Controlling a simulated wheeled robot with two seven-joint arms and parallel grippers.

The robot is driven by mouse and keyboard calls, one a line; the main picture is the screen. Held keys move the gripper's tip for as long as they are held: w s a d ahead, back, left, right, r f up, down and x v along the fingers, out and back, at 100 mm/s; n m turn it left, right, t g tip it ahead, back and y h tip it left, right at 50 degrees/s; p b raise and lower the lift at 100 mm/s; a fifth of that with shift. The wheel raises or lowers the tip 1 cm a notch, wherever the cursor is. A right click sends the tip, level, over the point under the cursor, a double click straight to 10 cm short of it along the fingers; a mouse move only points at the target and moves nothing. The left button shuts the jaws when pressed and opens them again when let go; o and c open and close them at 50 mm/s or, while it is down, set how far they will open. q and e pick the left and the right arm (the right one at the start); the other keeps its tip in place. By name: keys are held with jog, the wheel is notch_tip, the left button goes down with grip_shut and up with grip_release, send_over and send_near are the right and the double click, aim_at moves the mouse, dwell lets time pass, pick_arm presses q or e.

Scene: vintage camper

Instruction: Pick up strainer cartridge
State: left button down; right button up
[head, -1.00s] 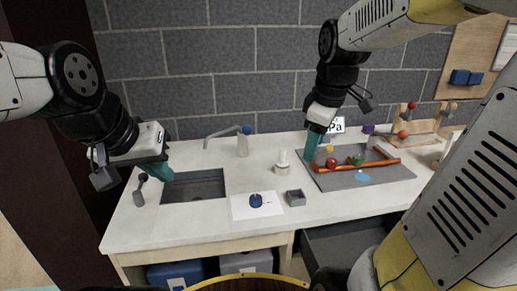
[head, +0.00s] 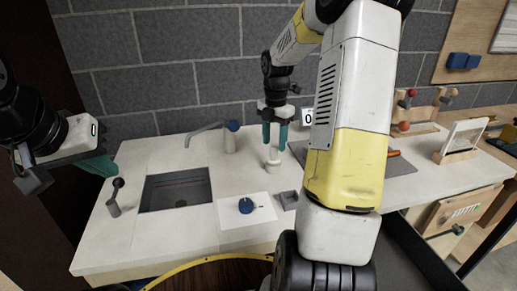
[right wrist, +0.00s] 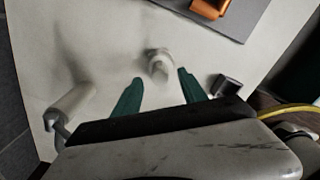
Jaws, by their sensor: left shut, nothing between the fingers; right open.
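A small white part with an upright stem on a round base, apparently the strainer cartridge (head: 272,164), stands on the white counter. My right gripper (head: 275,135) is open and points down just above it. In the right wrist view the white part (right wrist: 158,66) lies between and beyond the open teal fingers (right wrist: 157,88), with no visible grip on it. My left gripper (head: 100,166) is shut and empty, off at the left above the counter's end.
A sink (head: 175,190) with a tap (head: 205,128) is on the left. A grey mat (head: 400,163) on the right is partly hidden by my right arm.

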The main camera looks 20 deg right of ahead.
aim_at(275, 145)
notch_tip(275, 145, down, 4)
jog(key=shift+w+d+f, duration=0.1)
jog(key=shift+d+f, duration=0.05)
jog(key=shift+f, duration=0.05)
jog(key=shift+c, duration=0.3)
grip_shut()
jog(key=shift+r, duration=0.1)
